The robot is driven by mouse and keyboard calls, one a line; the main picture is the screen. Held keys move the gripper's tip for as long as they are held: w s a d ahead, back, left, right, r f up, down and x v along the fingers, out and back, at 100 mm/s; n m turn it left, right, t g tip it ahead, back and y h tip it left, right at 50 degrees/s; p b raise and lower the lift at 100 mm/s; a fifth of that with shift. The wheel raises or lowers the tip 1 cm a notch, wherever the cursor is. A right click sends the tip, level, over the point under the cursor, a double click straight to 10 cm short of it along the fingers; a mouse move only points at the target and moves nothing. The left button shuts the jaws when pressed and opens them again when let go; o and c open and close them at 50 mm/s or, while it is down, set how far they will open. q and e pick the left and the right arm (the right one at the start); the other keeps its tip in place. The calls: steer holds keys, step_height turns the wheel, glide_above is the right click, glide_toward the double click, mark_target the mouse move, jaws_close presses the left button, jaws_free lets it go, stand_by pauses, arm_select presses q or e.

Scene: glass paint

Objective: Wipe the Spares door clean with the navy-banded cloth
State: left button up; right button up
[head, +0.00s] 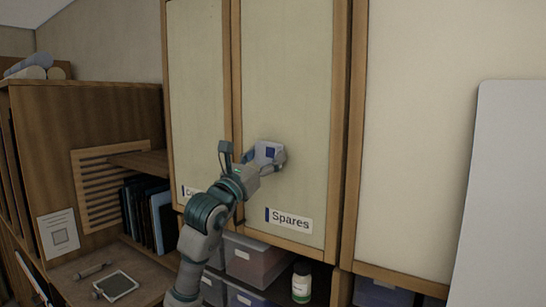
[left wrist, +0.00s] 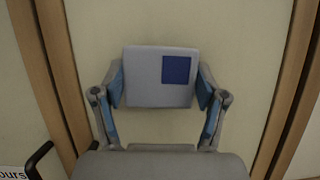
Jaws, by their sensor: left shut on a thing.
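The Spares door (head: 287,100) is a pale panel in a wooden frame, with a "Spares" label (head: 289,220) near its bottom edge. My left gripper (head: 264,158) is at the lower middle of this door, shut on the cloth (head: 262,150). The cloth is a pale grey block with a navy square on its face. In the left wrist view the cloth (left wrist: 143,80) sits between both fingers, in front of the pale panel (left wrist: 240,40). I cannot tell whether it touches the panel. No marks show clearly on the panel. My right gripper is not in view.
Another framed door (head: 196,90) is on the left, its label partly hidden by my arm. Below are plastic bins (head: 250,262) and a white jar (head: 301,283). A wooden shelf unit with dark folders (head: 145,215) stands left. A grey panel (head: 508,190) is at the right.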

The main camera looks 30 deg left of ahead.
arm_select(q)
steer(key=shift+w+a+f, duration=0.1)
steer(key=shift+a, duration=0.2)
steer(key=shift+s+f+b, duration=0.1)
steer(key=shift+s+b, duration=0.2)
steer(key=s+b, duration=0.2)
steer(key=s, duration=0.2)
steer(key=shift+s+a, duration=0.15)
steer(key=shift+s, duration=0.55)
steer(key=shift+s+a+b, duration=0.15)
steer(key=shift+s+b, duration=0.55)
steer(key=shift+s, duration=0.75)
